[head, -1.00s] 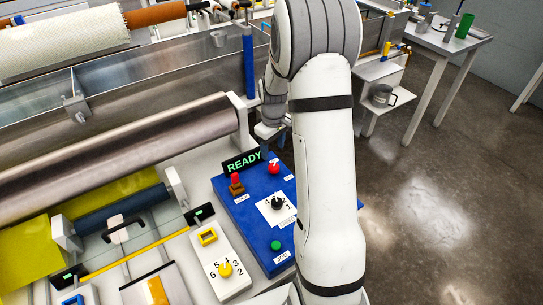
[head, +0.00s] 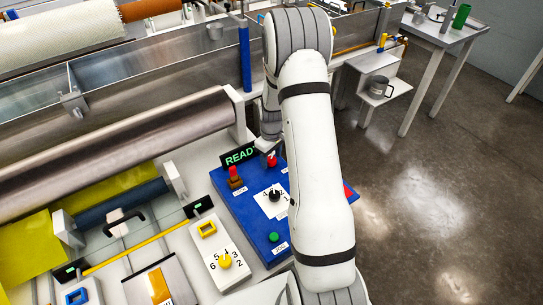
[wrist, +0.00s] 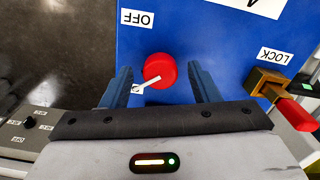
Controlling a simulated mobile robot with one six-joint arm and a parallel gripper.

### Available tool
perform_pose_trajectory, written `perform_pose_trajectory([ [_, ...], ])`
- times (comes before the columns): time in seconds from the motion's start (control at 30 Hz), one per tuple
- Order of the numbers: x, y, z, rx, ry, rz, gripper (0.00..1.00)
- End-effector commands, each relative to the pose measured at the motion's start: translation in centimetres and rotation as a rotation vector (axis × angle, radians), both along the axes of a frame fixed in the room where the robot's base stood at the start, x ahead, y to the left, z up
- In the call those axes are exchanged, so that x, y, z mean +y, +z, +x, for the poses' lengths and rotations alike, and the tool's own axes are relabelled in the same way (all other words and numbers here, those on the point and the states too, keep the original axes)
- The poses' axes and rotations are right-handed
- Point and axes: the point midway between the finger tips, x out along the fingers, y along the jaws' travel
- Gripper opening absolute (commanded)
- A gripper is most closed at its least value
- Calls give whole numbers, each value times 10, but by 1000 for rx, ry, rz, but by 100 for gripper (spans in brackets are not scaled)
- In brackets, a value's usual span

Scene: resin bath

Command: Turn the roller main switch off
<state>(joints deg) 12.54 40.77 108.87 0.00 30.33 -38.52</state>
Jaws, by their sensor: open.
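The red round knob (wrist: 160,68) with a white pointer sits on the blue control panel (wrist: 180,30); I take it as the roller main switch. Its pointer aims down-left in the wrist view, at a small white label mostly hidden beside my left finger. An OFF label (wrist: 137,18) lies above and left of the knob. My gripper (wrist: 161,88) is open, with one blue finger on each side of the knob and gaps between. In the head view the knob (head: 272,161) shows just below my gripper, and my arm covers the panel's right part.
A red-handled brass switch (wrist: 278,90) labelled LOCK stands right of my right finger. In the head view the panel also carries a black dial (head: 274,196), a green button (head: 273,237) and a lit display (head: 240,155). A metal roller (head: 120,150) lies left.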

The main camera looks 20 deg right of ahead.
Motion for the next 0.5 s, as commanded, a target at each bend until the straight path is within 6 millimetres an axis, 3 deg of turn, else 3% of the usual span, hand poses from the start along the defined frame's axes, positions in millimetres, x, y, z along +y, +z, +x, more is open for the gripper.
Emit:
perform_pose_trajectory([
  [0.07,0,0,0,0,0,0,54],
  [0.5,1,0,0,0,1,0,18],
])
